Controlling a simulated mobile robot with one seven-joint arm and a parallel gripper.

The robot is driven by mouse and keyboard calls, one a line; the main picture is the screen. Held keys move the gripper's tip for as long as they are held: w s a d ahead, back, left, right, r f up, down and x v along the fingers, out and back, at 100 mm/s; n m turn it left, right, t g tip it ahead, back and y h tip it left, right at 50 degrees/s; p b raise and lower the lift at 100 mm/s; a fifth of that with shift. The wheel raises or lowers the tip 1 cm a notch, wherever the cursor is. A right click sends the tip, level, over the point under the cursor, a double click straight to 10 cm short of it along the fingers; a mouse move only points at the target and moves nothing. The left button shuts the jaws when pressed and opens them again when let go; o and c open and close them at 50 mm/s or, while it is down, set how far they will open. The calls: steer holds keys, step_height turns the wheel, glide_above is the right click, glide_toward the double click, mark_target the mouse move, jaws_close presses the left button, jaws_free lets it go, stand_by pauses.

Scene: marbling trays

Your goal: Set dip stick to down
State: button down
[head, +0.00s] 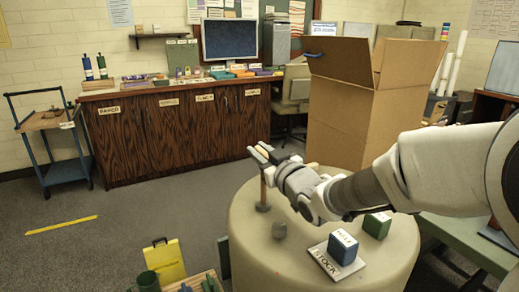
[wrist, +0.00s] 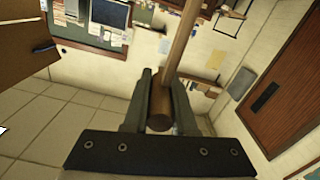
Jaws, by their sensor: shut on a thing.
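The dip stick (wrist: 180,48) is a brown wooden rod with a thicker round end between my fingers in the wrist view. My gripper (wrist: 160,95) is shut on it. In the head view my gripper (head: 263,155) is over the left part of the round beige table (head: 300,270). A brown upright piece (head: 263,187), apparently the stick, shows just below the fingers. Its lower end meets a small grey-brown round foot (head: 262,207) on the table. I cannot tell whether the two are joined.
A small grey lump (head: 279,230) stands near the foot. A blue block (head: 342,248) sits on a white card marked STOCK (head: 326,265), with a green block (head: 377,225) behind it. A large cardboard box (head: 335,110) stands behind the table.

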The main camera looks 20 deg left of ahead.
steer(key=shift+f, duration=0.55)
steer(key=c, duration=0.7)
jaws_free()
steer(key=shift+c, duration=0.2)
steer(key=shift+r, duration=0.1)
steer(key=v, duration=1.7)
steer(key=shift+d, duration=0.2)
steer(key=shift+s, duration=0.15)
